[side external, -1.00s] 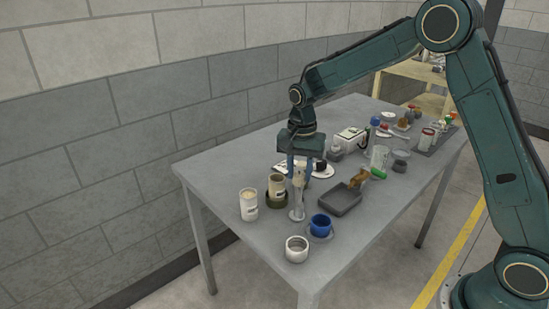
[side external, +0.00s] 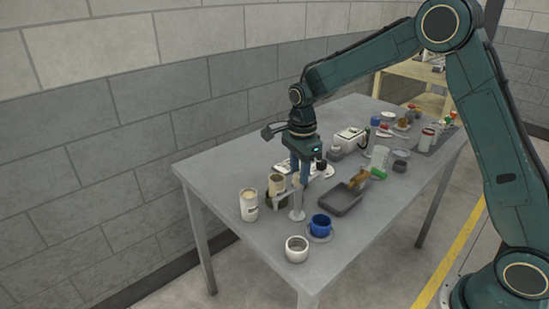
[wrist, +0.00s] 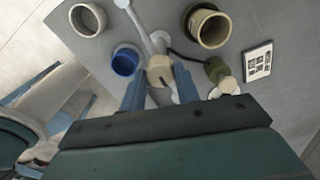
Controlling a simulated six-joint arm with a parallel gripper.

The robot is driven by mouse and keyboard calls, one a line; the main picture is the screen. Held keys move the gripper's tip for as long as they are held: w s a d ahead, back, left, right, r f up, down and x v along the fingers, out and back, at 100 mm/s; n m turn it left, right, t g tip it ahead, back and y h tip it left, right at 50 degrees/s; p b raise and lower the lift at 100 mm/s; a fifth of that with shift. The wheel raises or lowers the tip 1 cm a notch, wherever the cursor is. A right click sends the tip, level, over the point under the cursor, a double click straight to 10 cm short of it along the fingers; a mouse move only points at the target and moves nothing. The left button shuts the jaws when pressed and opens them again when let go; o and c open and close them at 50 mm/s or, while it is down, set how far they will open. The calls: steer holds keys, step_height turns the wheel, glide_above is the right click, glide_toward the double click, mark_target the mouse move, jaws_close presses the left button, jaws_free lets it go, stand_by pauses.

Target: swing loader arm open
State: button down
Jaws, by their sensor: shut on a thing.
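The loader stands near the front of the table as a pale grey post (side external: 297,205) on a round base. A thin grey arm reaches left from it, in front of the tan cup (side external: 277,183). My gripper (side external: 299,181) is over the post, pointing down. In the wrist view, its two blue fingers (wrist: 160,88) are shut on a tan block (wrist: 160,68) at the loader, with the pale grey bar (wrist: 139,26) running away from it. The fingers hide part of the joint.
A white cup (side external: 297,248), a blue cup (side external: 320,226) and a cream canister (side external: 249,205) stand near the loader. A dark tray (side external: 341,203) lies to the right, with more items behind. The left table edge is clear.

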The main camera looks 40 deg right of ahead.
stand_by(0.3)
steer(key=c, duration=1)
jaws_free()
steer(key=shift+c, duration=0.2)
steer(key=shift+r, duration=0.2)
step_height(320, 180, up, 14)
steer(key=shift+f, duration=0.25)
steer(key=shift+s+r, duration=0.1)
